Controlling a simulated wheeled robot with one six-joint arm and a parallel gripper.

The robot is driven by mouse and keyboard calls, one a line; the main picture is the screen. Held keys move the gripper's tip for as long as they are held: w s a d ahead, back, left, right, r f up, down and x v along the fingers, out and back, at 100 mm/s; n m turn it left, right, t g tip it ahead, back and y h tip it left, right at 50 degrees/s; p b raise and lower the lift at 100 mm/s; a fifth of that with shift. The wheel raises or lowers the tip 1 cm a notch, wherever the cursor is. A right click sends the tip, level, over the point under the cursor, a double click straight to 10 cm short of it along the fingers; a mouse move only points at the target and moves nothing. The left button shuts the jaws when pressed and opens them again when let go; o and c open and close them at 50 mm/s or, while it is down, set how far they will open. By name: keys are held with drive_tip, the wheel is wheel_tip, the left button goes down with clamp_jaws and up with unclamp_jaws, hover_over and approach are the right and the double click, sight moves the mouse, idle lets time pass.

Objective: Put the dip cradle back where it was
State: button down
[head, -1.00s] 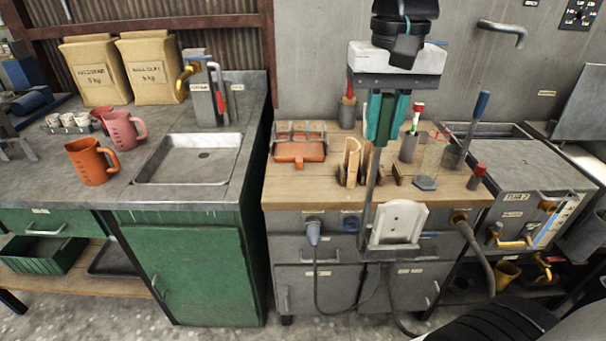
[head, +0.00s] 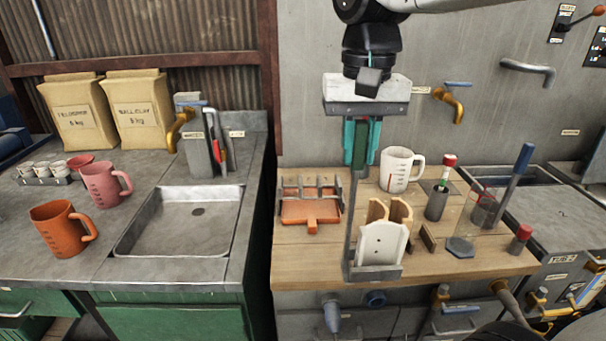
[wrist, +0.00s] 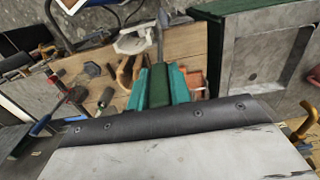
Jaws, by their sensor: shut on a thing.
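My gripper (head: 361,148) has teal fingers shut on the dark green grip of the dip cradle (head: 352,215). In the wrist view my gripper (wrist: 158,88) also closes around that grip. The cradle's thin rod hangs down to a grey metal foot. A white notched plate (head: 382,245) with small holes rests upright in the foot. In the head view the foot overlaps the bench's front edge; whether it touches the wood I cannot tell. The plate also shows in the wrist view (wrist: 134,38).
On the wooden bench (head: 300,262) stand an orange piece under metal bars (head: 310,210), wooden forms (head: 400,212), a white mug (head: 398,172) and tool pots (head: 436,205). A sink (head: 185,215) and orange jug (head: 60,230) are left. The bench's front left is clear.

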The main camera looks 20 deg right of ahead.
drive_tip(key=w+a+f, duration=0.2)
drive_tip(key=w, duration=0.4)
drive_tip(key=w+a+f, duration=0.2)
drive_tip(key=w+a, duration=0.1)
drive_tip(key=w, duration=0.2)
drive_tip(key=shift+w+a+f, duration=0.35)
drive_tip(key=shift+w, duration=0.05)
drive_tip(key=shift+f, duration=0.15)
drive_tip(key=c, duration=1.3)
unclamp_jaws()
